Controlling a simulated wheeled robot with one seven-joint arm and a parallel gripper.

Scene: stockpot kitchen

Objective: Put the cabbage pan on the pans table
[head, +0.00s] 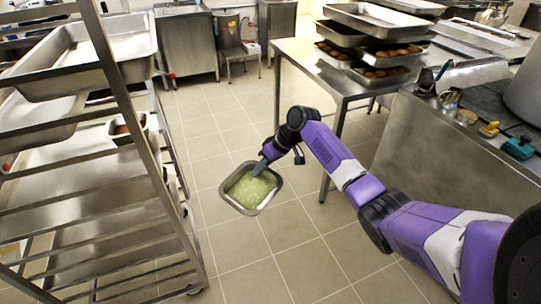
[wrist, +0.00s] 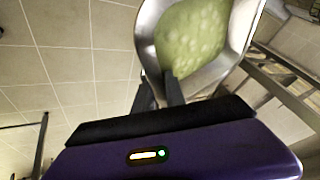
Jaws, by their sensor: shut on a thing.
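The cabbage pan (head: 250,189) is a small steel pan with pale green contents. It hangs in the air above the tiled floor, in the middle of the head view. My gripper (head: 264,166) is shut on its upper right rim. In the wrist view the cabbage pan (wrist: 193,35) is at the top, with my gripper's fingers (wrist: 160,90) at its near rim. A steel table (head: 304,62) at the upper right of the head view bears stacked pans with brown round items; I take it for the pans table. My arm reaches in from the lower right.
A metal rack (head: 122,90) with trays and pans fills the left side. A steel counter (head: 425,140) with small tools stands at right. Steel cabinets (head: 187,42) line the back. The tiled floor (head: 215,105) between rack and table is clear.

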